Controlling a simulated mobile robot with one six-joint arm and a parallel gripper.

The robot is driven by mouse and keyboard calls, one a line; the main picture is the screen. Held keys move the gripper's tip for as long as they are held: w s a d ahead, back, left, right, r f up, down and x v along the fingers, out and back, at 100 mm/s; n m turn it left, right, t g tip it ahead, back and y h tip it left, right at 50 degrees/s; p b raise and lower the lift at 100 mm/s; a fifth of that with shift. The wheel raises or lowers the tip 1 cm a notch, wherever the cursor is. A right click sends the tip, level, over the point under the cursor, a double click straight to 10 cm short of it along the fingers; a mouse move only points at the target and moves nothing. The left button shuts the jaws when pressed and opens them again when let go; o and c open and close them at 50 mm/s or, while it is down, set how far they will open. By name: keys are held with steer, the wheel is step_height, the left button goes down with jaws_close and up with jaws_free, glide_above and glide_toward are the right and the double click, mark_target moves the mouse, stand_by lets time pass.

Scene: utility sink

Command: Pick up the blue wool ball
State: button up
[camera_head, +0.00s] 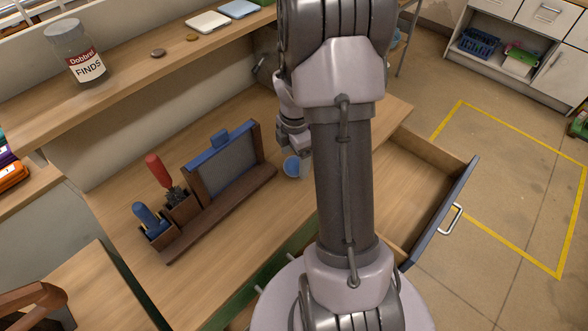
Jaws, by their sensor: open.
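A small round blue thing (292,166) sits on the wooden worktop, right of the dark wooden rack. It may be the blue wool ball, but it is too small to tell it from a cup, and my arm hides what lies just right of it. My gripper (302,152) is just above and beside it, partly hidden behind my own arm. The jaws are open, and I see nothing held in them. I cannot tell whether a finger touches the blue thing.
The wooden rack (223,209) holds a blue-framed panel and red- and blue-handled tools (149,220). An open drawer (413,204) juts out at the right. A glass jar (75,52) stands on the upper shelf (125,80).

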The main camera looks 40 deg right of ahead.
mark_target(294, 160)
step_height(294, 160, down, 4)
steer(key=shift+w+r+b, duration=0.1)
steer(key=shift+r+b, duration=0.05)
steer(key=shift+b, duration=0.5)
steer(key=shift+r, duration=0.15)
steer(key=c, duration=1.4)
steer(key=shift+r, duration=0.1)
steer(key=shift+c, duration=0.2)
